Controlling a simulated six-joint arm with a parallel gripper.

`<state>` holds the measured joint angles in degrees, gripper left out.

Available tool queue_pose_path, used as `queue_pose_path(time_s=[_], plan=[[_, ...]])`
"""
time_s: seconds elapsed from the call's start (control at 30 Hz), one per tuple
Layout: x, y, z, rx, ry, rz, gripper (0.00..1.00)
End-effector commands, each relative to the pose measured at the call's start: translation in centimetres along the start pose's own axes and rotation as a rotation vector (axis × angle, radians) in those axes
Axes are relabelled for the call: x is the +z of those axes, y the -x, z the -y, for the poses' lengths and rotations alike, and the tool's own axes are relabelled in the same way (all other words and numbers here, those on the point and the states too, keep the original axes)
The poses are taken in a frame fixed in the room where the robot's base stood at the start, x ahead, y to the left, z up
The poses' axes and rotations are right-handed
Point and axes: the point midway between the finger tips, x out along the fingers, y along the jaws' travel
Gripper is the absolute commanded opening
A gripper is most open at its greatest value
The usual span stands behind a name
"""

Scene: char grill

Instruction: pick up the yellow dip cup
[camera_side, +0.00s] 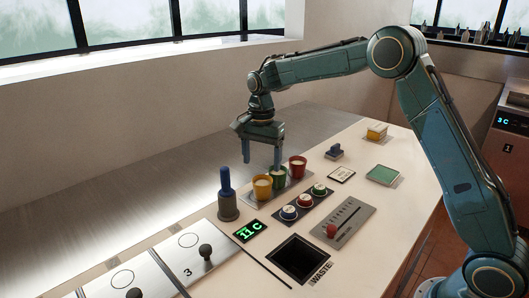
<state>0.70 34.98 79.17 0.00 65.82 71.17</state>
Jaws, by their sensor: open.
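The yellow dip cup (262,188) stands upright at the left end of a row of cups on a grey tray (290,195). A green cup (278,178) is in the middle and a red cup (298,167) is at the right. My gripper (261,164) points down above the row, open and empty. One finger is to the left of the yellow cup and higher than it. The other finger is close to the green cup and partly overlaps it in the picture; I cannot tell whether they touch.
A blue-handled tool in a grey holder (228,196) stands left of the yellow cup. In front are a green display (249,231), a button panel (304,206), a red-knobbed slider panel (343,222) and a dark waste opening (297,258). The steel surface (120,200) behind is clear.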

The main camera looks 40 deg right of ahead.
Motion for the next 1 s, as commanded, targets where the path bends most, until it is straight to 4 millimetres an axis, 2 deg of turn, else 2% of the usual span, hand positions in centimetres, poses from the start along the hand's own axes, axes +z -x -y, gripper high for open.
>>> queue_pose_path(time_s=[0.17,0.6,1.0], plan=[[0.0,-0.5,-0.1,0.002,0.000,0.001,0.73],[-0.1,-4.9,-0.2,0.002,0.000,0.001,0.73],[-0.1,-5.2,-0.2,0.001,0.000,0.000,0.73]])
